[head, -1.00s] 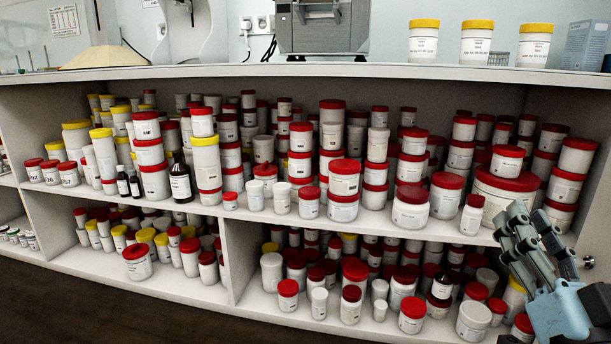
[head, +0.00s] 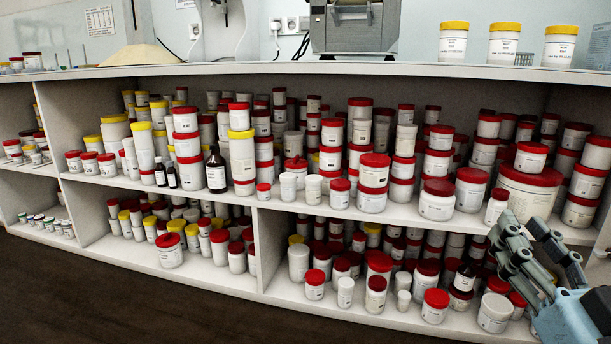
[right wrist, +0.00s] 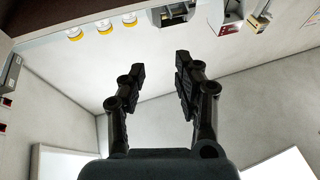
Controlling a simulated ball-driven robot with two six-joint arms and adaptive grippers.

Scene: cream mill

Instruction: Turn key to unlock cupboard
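My right gripper (head: 522,226) is at the lower right of the head view, in front of the shelves. The right wrist view shows the same gripper (right wrist: 160,72) with its two dark fingers wide apart and nothing between them. My left gripper is not in view. I cannot make out a key or a lock in either view. The cupboard that shows is a long white open-fronted shelf unit (head: 400,70), and no closed door can be made out on it. My arm and gripper hide part of its lower right.
Many red- and yellow-lidded jars (head: 371,183) crowd the shelves, with a dark bottle (head: 216,170) among them. Three yellow-lidded jars (head: 503,44) and a grey machine (head: 355,27) stand on the top. The dark floor (head: 130,312) in front is clear at lower left.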

